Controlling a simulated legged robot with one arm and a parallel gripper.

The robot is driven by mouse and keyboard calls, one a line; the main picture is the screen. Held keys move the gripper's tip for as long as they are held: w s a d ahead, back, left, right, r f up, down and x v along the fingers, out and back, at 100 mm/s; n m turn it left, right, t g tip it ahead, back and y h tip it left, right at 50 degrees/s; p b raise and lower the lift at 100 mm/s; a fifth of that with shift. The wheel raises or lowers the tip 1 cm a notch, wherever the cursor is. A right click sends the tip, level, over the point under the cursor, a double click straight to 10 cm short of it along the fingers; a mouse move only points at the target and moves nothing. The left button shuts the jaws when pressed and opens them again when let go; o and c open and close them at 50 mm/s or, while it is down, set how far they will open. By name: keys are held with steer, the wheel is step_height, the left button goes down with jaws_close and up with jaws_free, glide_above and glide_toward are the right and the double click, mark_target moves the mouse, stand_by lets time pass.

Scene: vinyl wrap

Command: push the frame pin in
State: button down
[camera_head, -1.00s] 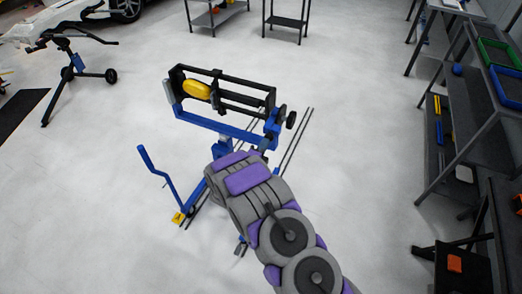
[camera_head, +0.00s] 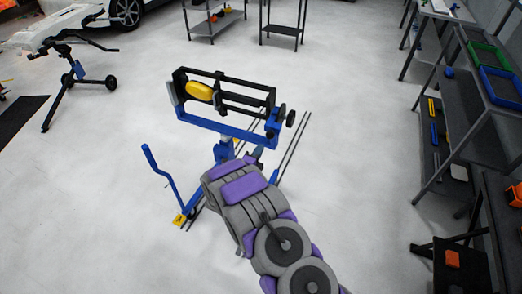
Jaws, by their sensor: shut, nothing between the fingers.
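A blue stand (camera_head: 222,127) carries a black frame (camera_head: 226,77) with a yellow rounded piece (camera_head: 199,91) at its left and dark rollers across it. Black round knobs (camera_head: 290,118) sit at the frame's right end. I cannot pick out the frame pin; it is too small or hidden behind my arm. My gripper (camera_head: 257,153) shows only as a small dark tip past my purple and grey arm, just below the right part of the blue beam. It is shut and empty. I cannot tell whether it touches the stand.
A blue lever (camera_head: 160,172) rises at the stand's left from a yellow-marked foot (camera_head: 180,219). Shelves (camera_head: 478,110) with bins line the right. A wheeled blue and black stand (camera_head: 73,75) is at left. Open floor surrounds the stand.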

steer(key=shift+v, duration=4.25)
steer(key=w+r+n+g+y, duration=0.3)
steer(key=r+y, duration=0.1)
steer(key=s+d+r+n+g+y, duration=0.1)
steer(key=s+r+n+g+y, duration=0.4)
steer(key=s+r+n+g, duration=0.5)
steer(key=s+d+r+n+g+h, duration=0.1)
steer(key=s+d+r+n+g, duration=0.1)
steer(key=s+d, duration=0.5)
steer(key=s+d+r+n+g+h, duration=0.1)
steer(key=s+d+r+n, duration=0.3)
steer(key=s, duration=1.4)
steer(key=s+d+r+n+g, duration=0.2)
steer(key=s+d+r+n, duration=0.1)
steer(key=s+d, duration=0.7)
steer(key=s+r+p, duration=0.1)
steer(key=s, duration=0.2)
steer(key=shift+d+r+g+h, duration=0.15)
steer(key=shift+r+g+h, duration=0.2)
steer(key=shift+g+h, duration=0.05)
steer(key=shift+w, duration=0.1)
